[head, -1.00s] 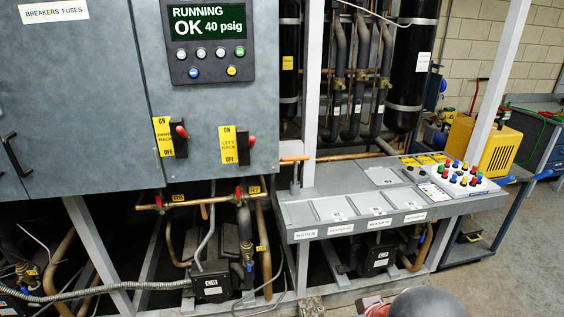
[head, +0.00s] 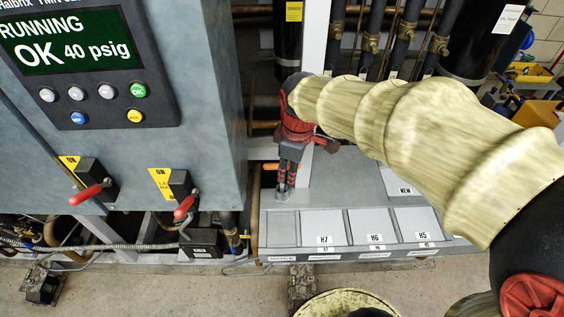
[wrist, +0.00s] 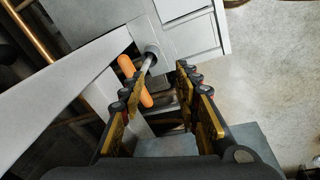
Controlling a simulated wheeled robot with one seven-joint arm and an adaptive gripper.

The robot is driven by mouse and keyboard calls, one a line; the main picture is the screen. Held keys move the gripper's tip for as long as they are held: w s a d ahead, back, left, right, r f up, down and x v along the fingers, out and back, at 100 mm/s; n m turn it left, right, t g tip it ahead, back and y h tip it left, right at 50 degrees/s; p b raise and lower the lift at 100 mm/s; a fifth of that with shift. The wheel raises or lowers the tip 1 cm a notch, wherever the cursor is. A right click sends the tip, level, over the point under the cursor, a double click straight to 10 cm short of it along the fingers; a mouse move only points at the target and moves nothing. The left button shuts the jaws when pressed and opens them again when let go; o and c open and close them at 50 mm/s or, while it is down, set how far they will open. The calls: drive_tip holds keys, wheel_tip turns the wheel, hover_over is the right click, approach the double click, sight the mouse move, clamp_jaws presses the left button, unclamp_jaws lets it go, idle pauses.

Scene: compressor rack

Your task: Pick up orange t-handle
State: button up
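The orange t-handle (wrist: 146,97) shows in the wrist view as an orange crossbar on a thin metal shaft that runs to a round fitting on the grey panel. My gripper (wrist: 160,72) is open, with its left finger overlapping the middle of the crossbar in the picture. The right finger is apart from the handle. I cannot tell whether the left finger touches it.
The grey bench (head: 283,228) with lidded compartments lies below my gripper. A white upright post (head: 315,40) stands close behind it. The control cabinet (head: 215,75) with red-handled switches (head: 88,192) is on the left. Dark pipes run behind the post.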

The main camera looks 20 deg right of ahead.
drive_tip(key=w+n+p, duration=0.2)
drive_tip(key=w+p, duration=0.1)
drive_tip(key=w+n+g+p, duration=0.1)
drive_tip(key=w+n+p, duration=0.2)
drive_tip(key=shift+w+a+g+p, duration=0.1)
drive_tip(key=shift+g+p, duration=0.2)
drive_tip(key=shift+p, duration=0.1)
drive_tip(key=shift+w+f+n+p, duration=0.4)
drive_tip(key=shift+f+n+p, duration=0.1)
drive_tip(key=shift+n, duration=0.1)
hover_over(282, 193)
drive_tip(key=f, duration=1.2)
drive_tip(key=shift+w, duration=0.35)
drive_tip(key=shift+c, duration=0.9)
clamp_jaws()
